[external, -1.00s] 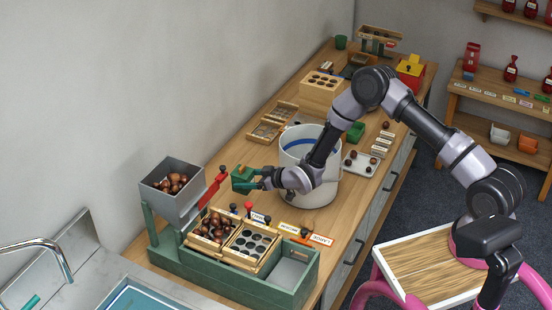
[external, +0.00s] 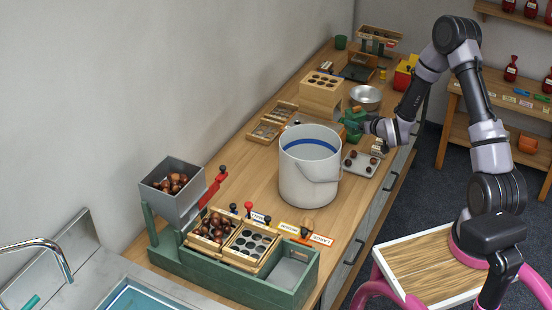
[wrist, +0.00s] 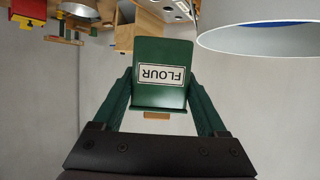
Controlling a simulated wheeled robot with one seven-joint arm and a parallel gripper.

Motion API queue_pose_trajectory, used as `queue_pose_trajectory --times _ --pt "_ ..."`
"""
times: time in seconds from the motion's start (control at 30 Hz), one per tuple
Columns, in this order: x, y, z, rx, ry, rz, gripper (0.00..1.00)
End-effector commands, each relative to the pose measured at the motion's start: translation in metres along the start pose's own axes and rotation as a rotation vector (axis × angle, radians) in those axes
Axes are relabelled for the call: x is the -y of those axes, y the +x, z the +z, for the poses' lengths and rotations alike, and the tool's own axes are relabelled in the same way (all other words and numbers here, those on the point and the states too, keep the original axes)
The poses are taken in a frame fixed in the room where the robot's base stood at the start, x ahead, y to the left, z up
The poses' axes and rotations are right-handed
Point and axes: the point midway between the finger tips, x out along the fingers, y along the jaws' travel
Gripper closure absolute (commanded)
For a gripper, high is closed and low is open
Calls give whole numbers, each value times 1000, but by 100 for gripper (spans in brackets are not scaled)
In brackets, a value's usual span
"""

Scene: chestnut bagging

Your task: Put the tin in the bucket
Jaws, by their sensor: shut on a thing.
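The tin is dark green with a white FLOUR label. In the wrist view the tin (wrist: 163,55) sits between the two green fingers of my gripper (wrist: 160,95), which is shut on it; the label reads upside down. In the external view my gripper (external: 358,126) is just beyond the bucket's right back side, and the green of fingers and tin blends there, so the tin's outline is unclear. The bucket (external: 308,180) is a large white pail with a blue band inside, upright on the counter. Its rim (wrist: 262,42) shows at top right in the wrist view.
A metal bowl (external: 366,97) and a wooden block with holes (external: 321,95) stand behind my gripper. A grey tray (external: 360,164) lies right of the bucket. A green stand with chestnut boxes (external: 235,271) is in front. Bare counter lies left of the bucket.

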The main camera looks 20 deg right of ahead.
Motion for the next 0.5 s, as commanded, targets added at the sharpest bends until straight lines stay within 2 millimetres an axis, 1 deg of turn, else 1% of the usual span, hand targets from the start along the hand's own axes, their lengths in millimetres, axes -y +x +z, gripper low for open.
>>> queue_pose_trajectory --times 0.03,0.1,0.2,0.27,0.33,0.4,0.5 --pt "-21 -12 7 4 14 31 98" --pt "-40 -27 14 3 26 63 98" --pt "-60 -42 22 4 40 95 98" --pt "-66 -48 24 3 45 106 98" --pt "-70 -60 25 2 49 114 98" --pt "-71 -78 24 2 50 118 98" --pt "-68 -100 23 2 49 118 98"
